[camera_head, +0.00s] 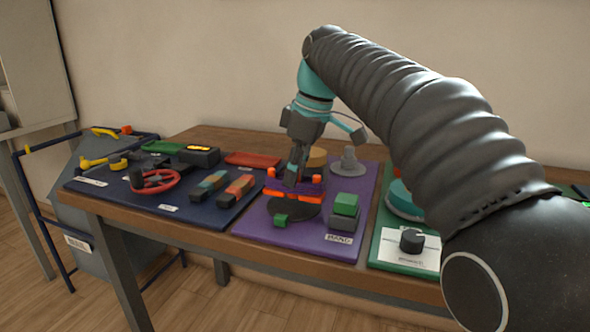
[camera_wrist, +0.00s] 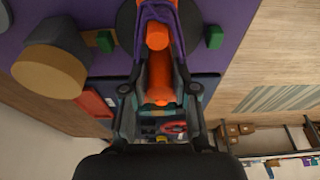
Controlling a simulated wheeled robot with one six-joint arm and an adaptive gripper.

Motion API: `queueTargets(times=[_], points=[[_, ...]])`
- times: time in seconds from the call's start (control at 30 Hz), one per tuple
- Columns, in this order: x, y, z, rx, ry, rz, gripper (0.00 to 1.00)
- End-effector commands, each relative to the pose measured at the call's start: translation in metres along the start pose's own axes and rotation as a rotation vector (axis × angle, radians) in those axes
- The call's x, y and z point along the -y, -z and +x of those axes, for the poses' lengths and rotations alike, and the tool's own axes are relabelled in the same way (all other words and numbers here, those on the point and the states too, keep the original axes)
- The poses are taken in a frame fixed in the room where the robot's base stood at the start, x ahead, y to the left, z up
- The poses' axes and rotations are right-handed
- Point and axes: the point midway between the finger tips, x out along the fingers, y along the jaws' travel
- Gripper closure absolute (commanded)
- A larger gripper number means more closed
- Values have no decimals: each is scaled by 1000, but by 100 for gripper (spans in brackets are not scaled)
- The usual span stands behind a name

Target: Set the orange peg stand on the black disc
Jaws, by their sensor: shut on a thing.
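The orange peg stand (camera_head: 288,193) has upright pegs with purple cord strung about them. My gripper (camera_head: 291,181) is shut on it. In the wrist view the orange stand (camera_wrist: 159,78) sits between the fingers (camera_wrist: 160,92), with purple cord looped near its far end. The black disc (camera_head: 292,212) lies on the purple mat, and the stand is over its rear part. I cannot tell whether the stand touches the disc. The disc (camera_wrist: 127,24) shows partly behind the stand in the wrist view, and the rest is hidden.
The purple mat (camera_head: 255,223) also holds a green block (camera_head: 345,205), a small green clamp (camera_head: 281,220), a tan cylinder (camera_head: 317,157) and a grey fixture (camera_head: 348,162). A dark blue mat (camera_head: 195,217) with tools lies left; a green mat (camera_head: 377,240) lies right.

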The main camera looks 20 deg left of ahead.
Motion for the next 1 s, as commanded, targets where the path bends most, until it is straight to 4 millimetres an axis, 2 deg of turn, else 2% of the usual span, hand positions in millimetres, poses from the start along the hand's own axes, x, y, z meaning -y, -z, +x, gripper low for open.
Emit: queueTargets(times=[0.47,1.0], points=[[0,-1,0,-1,-1,0,100],[0,-4,11,-1,-1,0,100]])
